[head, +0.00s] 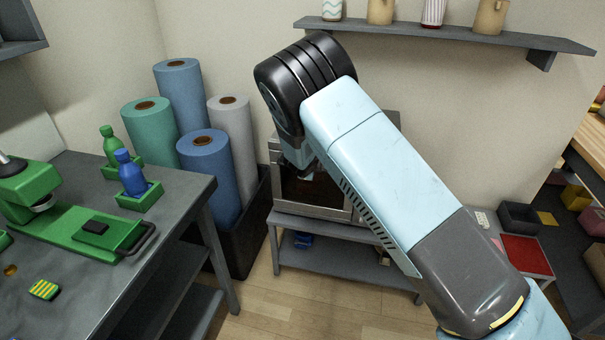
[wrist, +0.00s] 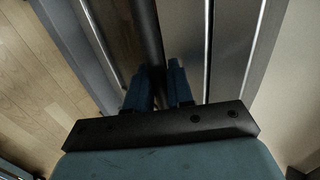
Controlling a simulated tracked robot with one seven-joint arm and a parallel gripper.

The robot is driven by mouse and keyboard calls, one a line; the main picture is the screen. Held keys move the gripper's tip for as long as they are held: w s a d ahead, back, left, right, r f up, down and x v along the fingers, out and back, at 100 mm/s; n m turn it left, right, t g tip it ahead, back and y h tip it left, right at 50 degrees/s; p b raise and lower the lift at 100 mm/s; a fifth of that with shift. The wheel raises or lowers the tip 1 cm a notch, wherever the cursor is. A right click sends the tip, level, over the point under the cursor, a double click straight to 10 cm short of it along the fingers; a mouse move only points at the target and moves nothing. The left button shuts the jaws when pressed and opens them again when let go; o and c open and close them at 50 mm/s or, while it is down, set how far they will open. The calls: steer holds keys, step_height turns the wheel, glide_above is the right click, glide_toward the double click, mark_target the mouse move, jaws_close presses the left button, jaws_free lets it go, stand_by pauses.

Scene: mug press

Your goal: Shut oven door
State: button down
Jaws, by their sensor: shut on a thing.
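The silver oven (head: 318,212) stands on a low grey shelf unit against the back wall, mostly behind my arm. Part of its dark front shows below my wrist; I cannot tell for sure how far the door stands open. In the wrist view, a long dark bar, which looks like the oven door handle (wrist: 148,30), runs from the top edge down to my gripper (wrist: 158,82). My two fingers sit on either side of this bar, shut on it. In the head view the fingertips are hidden or too small to make out.
Left of the oven stand several upright rolls (head: 207,165) in a dark bin. A grey workbench (head: 185,190) with a green press (head: 95,225) and bottles is at the left. A wall shelf (head: 450,35) with mugs hangs above. Bare wooden floor (head: 300,300) lies in front.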

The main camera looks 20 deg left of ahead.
steer(key=shift+w+d+r, duration=0.1)
steer(key=shift+w+d, duration=0.05)
steer(key=shift+w, duration=0.05)
steer(key=c, duration=1.1)
jaws_free()
steer(key=shift+c, duration=0.2)
steer(key=shift+s+a+r, duration=0.2)
steer(key=shift+s+r, duration=0.05)
steer(key=v, duration=1.3)
steer(key=shift+d+f, duration=0.2)
steer(key=shift+f, duration=0.05)
steer(key=shift+s, duration=0.15)
